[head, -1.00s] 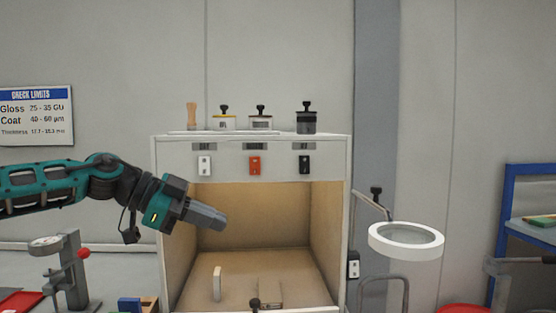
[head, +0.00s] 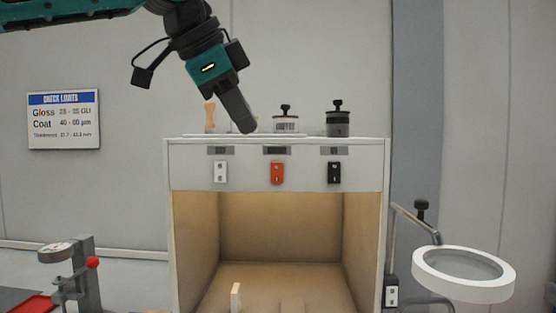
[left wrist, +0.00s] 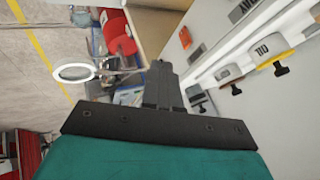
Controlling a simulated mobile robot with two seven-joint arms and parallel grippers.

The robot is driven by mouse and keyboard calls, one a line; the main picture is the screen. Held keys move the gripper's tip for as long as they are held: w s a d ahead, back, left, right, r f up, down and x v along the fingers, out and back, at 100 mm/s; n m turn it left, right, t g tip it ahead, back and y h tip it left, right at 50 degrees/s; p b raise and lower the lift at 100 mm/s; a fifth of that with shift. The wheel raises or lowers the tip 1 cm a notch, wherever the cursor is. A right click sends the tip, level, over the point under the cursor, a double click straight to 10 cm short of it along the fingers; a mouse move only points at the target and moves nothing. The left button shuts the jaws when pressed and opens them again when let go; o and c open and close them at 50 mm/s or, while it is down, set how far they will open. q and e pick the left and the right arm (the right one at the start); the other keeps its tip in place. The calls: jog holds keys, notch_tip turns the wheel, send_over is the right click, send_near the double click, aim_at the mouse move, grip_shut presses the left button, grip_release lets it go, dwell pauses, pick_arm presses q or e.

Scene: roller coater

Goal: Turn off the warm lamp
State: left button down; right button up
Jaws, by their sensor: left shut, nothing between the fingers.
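A light booth (head: 277,142) stands ahead, its inside lit warm yellow. Its front panel carries a white switch (head: 220,172), a red switch (head: 277,172) and a black switch (head: 334,172), each under a small grey label too small to read. I cannot tell which switch belongs to the warm lamp. My left gripper (head: 246,129) is shut and empty, pointing down near the booth's top edge, above and between the white and red switches, apart from both. In the left wrist view its closed fingers (left wrist: 160,72) point toward the booth side. My right gripper is not in view.
On the booth top stand a wooden-handled tool (head: 210,117), a tin (head: 286,120) and a dark jar (head: 338,120); my gripper partly hides another tin. A ring magnifier (head: 463,274) stands at the right and a gauge stand (head: 84,275) at the left.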

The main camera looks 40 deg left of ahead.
aim_at(272, 159)
pick_arm(q)
jog(key=w+f, duration=0.2)
jog(key=w, duration=0.1)
jog(key=w+a+f+p, duration=0.1)
jog(key=w+f, duration=0.1)
jog(key=f, duration=0.1)
jog(key=w+a+f, duration=0.1)
jog(key=w+f, duration=0.1)
jog(key=w, duration=0.1)
jog(key=shift+w+f, duration=0.15)
jog(key=shift+w, duration=0.2)
jog(key=shift+w+a+p, duration=0.35)
